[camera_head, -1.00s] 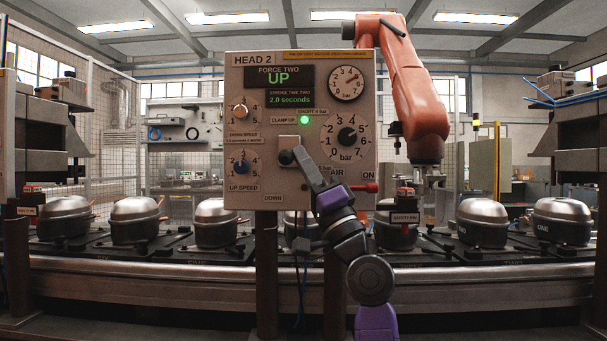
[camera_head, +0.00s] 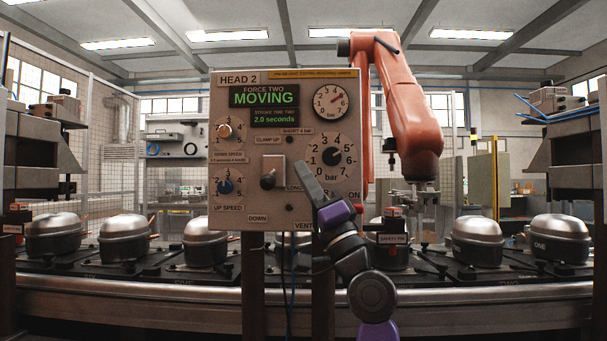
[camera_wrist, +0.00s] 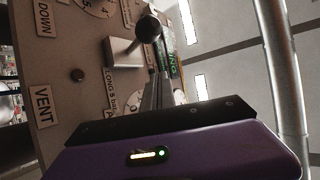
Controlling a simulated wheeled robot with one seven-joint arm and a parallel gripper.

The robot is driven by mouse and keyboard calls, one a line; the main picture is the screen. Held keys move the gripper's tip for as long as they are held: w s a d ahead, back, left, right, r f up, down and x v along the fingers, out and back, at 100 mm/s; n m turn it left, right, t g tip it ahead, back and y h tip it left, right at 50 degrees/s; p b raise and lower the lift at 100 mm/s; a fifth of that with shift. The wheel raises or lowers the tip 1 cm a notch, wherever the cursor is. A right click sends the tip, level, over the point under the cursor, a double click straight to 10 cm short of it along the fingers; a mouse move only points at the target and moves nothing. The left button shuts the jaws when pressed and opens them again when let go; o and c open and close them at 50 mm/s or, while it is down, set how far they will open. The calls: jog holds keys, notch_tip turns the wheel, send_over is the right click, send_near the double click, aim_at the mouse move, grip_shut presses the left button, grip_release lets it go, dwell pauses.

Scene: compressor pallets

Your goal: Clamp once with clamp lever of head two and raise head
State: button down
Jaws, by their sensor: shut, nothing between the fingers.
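The clamp lever of head two has a dark ball knob (camera_head: 268,181) and sits on a light plate in the middle of the HEAD 2 panel (camera_head: 290,225). The knob also shows in the wrist view (camera_wrist: 149,27). My gripper (camera_head: 304,168) is shut and empty, with its fingertips to the right of the lever and apart from the knob in the head view. In the wrist view, the narrow closed fingers (camera_wrist: 156,88) point up past the panel face. The green display (camera_head: 264,97) reads MOVING, and the lamp (camera_head: 290,140) below it is dark.
A red-tipped valve handle (camera_head: 355,208) sticks out at the panel's lower right, close to my wrist. Several compressors stand on the conveyor (camera_head: 120,290) behind. An orange robot arm (camera_head: 407,100) hangs behind the panel's right side.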

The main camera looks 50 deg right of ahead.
jog(key=w+f+b+v, duration=0.1)
jog(key=v, duration=0.8)
jog(key=shift+d, duration=0.4)
jog(key=shift+r, duration=0.15)
